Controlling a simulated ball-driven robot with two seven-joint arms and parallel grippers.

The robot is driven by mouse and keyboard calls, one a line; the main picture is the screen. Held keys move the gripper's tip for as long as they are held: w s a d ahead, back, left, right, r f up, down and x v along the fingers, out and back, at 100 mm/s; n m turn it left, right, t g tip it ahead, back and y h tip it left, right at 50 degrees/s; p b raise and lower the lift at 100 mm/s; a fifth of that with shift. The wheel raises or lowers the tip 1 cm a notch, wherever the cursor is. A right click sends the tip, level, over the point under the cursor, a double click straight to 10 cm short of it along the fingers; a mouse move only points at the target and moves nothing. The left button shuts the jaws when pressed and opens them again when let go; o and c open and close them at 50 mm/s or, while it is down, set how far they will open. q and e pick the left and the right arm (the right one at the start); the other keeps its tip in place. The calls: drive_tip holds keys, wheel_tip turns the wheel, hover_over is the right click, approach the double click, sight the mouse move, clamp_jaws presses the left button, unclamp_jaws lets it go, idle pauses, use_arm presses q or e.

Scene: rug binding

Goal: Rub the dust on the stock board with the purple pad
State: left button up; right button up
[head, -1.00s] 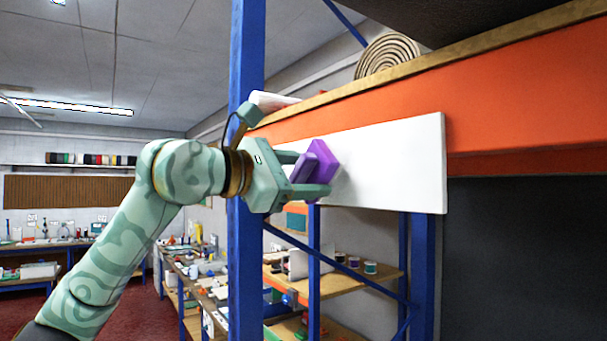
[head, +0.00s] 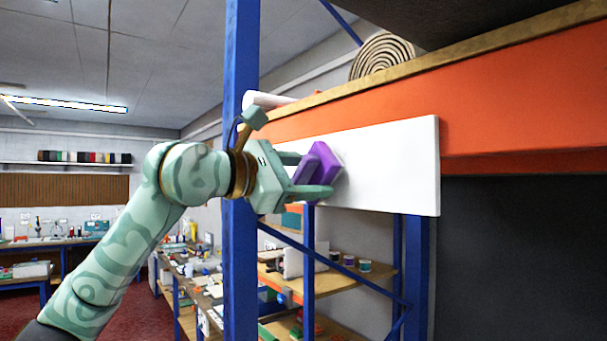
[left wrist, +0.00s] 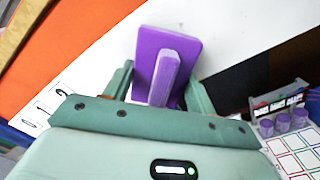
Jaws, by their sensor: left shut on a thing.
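The stock board (head: 390,165) is a white panel fixed on the front of the orange beam; it also shows in the left wrist view (left wrist: 225,35). My left gripper (head: 312,178) is shut on the purple pad (head: 326,165), holding it by its raised grip. In the left wrist view the pad (left wrist: 185,50) stands between the fingers, with its flat face turned to the board. The pad is at the board's left part; I cannot tell whether it touches. I cannot make out dust on the board. My right gripper is not in view.
A blue upright (head: 241,90) stands right behind my left wrist. The orange beam (head: 520,110) runs above the board, with a rolled rug (head: 382,55) on the shelf over it. Lower shelves (head: 335,278) hold spools and small goods.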

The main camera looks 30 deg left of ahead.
sight(326, 174)
use_arm(q)
drive_tip(key=shift+w+d, duration=0.1)
drive_tip(key=shift+w, duration=0.15)
drive_tip(key=shift+s+d, duration=0.3)
drive_tip(key=shift+d, duration=0.35)
drive_tip(key=shift+s+d, duration=0.25)
drive_tip(key=shift+d, duration=0.35)
drive_tip(key=shift+s+d, duration=0.3)
drive_tip(key=shift+d, duration=0.35)
drive_tip(key=shift+w+a, duration=0.3)
drive_tip(key=shift+a, duration=0.35)
drive_tip(key=shift+w+a, duration=0.3)
drive_tip(key=shift+a, duration=0.3)
drive_tip(key=shift+w+a, duration=0.3)
drive_tip(key=shift+a, duration=0.35)
drive_tip(key=shift+s, duration=0.1)
drive_tip(key=shift+s+a, duration=0.15)
drive_tip(key=shift+s, duration=0.05)
drive_tip(key=shift+b+v, duration=0.6)
drive_tip(key=shift+v, duration=1.95)
